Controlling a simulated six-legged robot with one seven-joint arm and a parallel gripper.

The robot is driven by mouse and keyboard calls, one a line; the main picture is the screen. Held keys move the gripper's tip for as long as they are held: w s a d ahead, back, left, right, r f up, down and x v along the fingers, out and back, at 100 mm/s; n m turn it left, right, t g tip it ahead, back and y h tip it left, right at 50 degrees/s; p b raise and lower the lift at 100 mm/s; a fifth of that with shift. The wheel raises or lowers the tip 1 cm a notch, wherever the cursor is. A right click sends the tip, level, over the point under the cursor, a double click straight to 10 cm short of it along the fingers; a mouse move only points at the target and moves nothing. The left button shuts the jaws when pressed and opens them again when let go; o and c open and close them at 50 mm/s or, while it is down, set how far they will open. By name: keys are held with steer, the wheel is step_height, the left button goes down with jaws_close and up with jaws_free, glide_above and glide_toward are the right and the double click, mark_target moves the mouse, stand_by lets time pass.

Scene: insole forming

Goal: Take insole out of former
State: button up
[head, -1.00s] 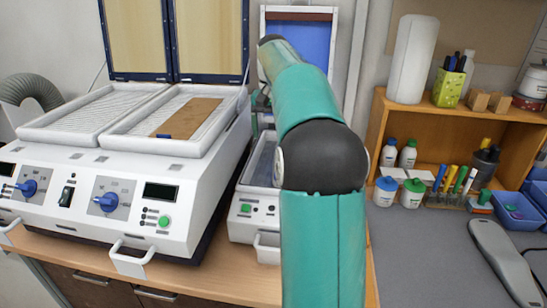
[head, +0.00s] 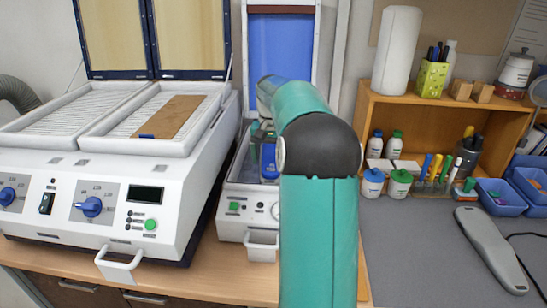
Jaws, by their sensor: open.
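The former (head: 247,210) is the smaller white machine in the middle of the bench, with its blue-lined lid (head: 280,60) standing open. A small blue piece (head: 269,160) shows in its bed beside my arm. It may be the insole, but I cannot tell for sure. My gripper (head: 262,132) is open over the back of the bed, mostly hidden behind my own teal arm. I cannot tell whether it touches the blue piece. The right part of the former is also hidden by my arm.
A large white heater (head: 95,205) with raised lids stands close on the left. A brown sheet with a blue end (head: 172,117) lies on its right bed. A wooden shelf (head: 450,107) with bottles and pens stands at right. The grey worktop (head: 415,250) is mostly clear.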

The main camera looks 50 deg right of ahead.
step_height(320, 180, down, 3)
steer(key=shift+r, duration=0.15)
steer(key=c, duration=1.1)
steer(key=shift+o, duration=0.2)
